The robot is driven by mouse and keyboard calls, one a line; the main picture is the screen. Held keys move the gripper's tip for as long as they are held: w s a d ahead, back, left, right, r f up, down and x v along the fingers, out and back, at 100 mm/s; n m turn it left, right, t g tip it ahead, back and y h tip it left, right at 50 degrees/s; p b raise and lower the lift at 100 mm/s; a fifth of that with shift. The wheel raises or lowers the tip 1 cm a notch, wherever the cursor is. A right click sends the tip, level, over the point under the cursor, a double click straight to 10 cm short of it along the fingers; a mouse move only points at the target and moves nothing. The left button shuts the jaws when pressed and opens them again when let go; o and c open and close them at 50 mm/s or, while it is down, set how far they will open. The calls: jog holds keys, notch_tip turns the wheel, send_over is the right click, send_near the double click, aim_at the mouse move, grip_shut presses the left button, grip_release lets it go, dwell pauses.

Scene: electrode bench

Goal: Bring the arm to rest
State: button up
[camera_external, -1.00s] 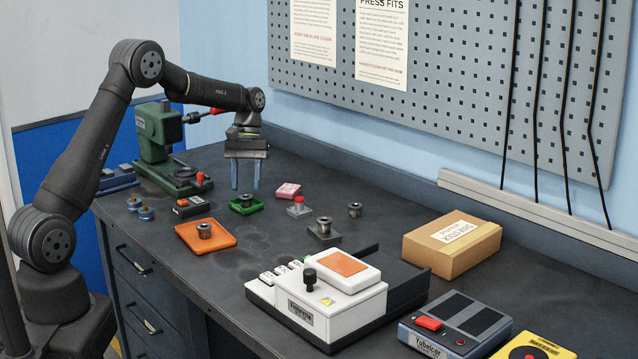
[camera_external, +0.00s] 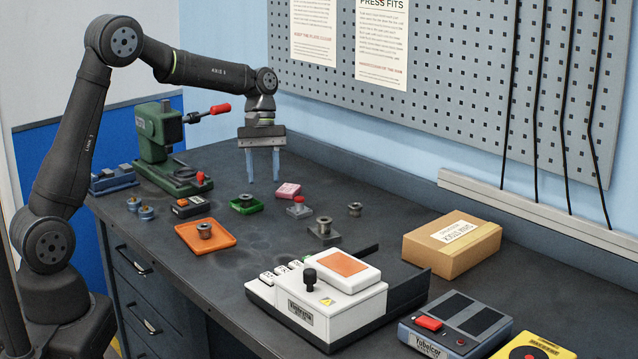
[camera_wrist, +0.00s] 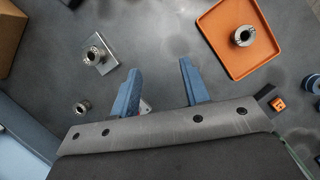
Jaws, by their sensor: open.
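My gripper (camera_external: 263,168) hangs above the far side of the dark bench (camera_external: 384,222), pointing down, with its two blue fingers apart and nothing between them. In the wrist view my gripper (camera_wrist: 158,82) also shows open and empty, with bare grey bench top beyond the fingers. A small red-topped part on the bench is partly hidden behind one finger in the wrist view.
A green press (camera_external: 152,138) stands left. A white machine (camera_external: 290,314) and cardboard box (camera_external: 466,262) are nearer.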

jog(key=s+d+n+t+h, duration=0.1)
jog(key=s+n+t, duration=0.1)
jog(key=s+n, duration=0.5)
jog(key=s+d+n+t+h, duration=0.2)
jog(key=s+n, duration=0.6)
jog(key=s, duration=0.4)
jog(key=shift+s+f, duration=0.25)
jog(key=shift+f, duration=0.05)
jog(key=shift+h, duration=0.3)
